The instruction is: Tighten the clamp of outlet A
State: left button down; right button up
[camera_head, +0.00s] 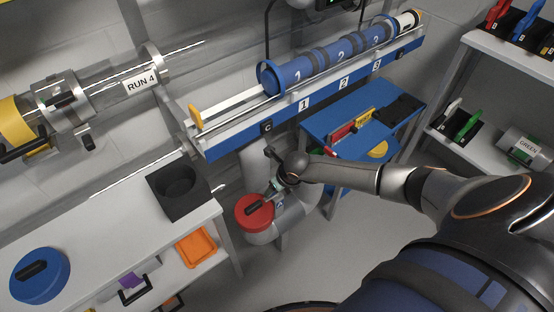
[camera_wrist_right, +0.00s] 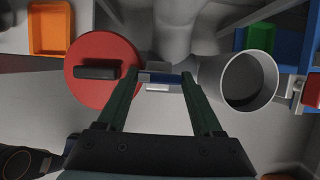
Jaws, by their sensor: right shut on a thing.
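My right gripper (camera_head: 280,180) reaches in from the right beside the pipe below the blue bench. In the right wrist view its two dark green fingers (camera_wrist_right: 160,78) stand on either side of a small grey-and-blue metal piece (camera_wrist_right: 160,88), which looks like a clamp part. They are shut on it. A round red cap with a black handle (camera_head: 254,212) is just left of the fingers; it also shows in the wrist view (camera_wrist_right: 100,72). An open grey pipe end (camera_wrist_right: 248,82) lies to their right. I cannot read an outlet A label. My left gripper is out of view.
A blue tube rack numbered 1, 2, 3 (camera_head: 300,102) and a plate marked C (camera_head: 266,128) are above. A white table with a black block (camera_head: 180,190) stands left, an orange tray (camera_head: 196,247) below. Shelves (camera_head: 510,150) are on the right.

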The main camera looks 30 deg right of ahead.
jog(key=o, duration=1.4)
jog(key=shift+c, duration=0.2)
jog(key=p+v, duration=0.3)
jog(key=v, duration=0.9)
jog(key=shift+r, duration=0.25)
jog(key=shift+d, duration=0.1)
